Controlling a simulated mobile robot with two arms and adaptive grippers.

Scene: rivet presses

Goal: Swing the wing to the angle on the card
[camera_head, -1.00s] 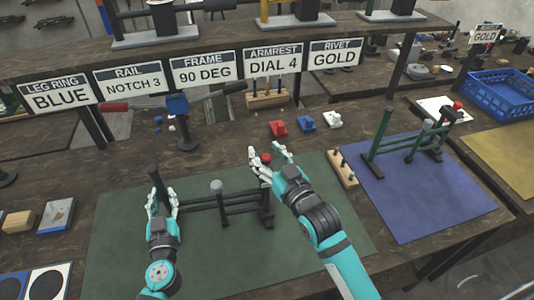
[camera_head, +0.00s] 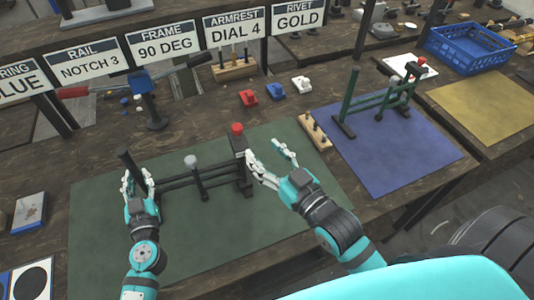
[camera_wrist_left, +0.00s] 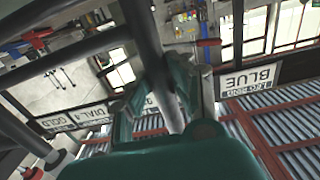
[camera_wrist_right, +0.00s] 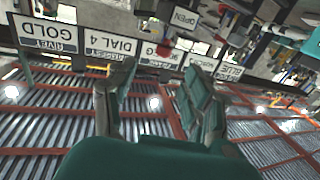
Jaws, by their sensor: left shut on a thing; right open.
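A dark frame stands on the green mat (camera_head: 90,240), with horizontal rails (camera_head: 215,175) between its uprights. The wing appears to be the dark left post (camera_head: 128,162), leaning slightly left. My left gripper (camera_head: 138,186) is shut on it; the left wrist view shows a dark bar (camera_wrist_left: 160,75) between the fingers. A red knob (camera_head: 237,128) tops the right post (camera_head: 240,150). My right gripper (camera_head: 268,162) is open and empty, just right of that post. A grey-topped post (camera_head: 192,162) stands mid-frame. The card (camera_head: 163,46) reads "FRAME 90 DEG".
Other cards hang alongside, including the armrest card (camera_head: 236,28). A peg block (camera_head: 315,132) sits between the green and blue mats. A green frame (camera_head: 350,105) stands on the blue mat (camera_head: 400,165). Red, blue and white pieces lie behind. A blue crate (camera_head: 465,50) is far right.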

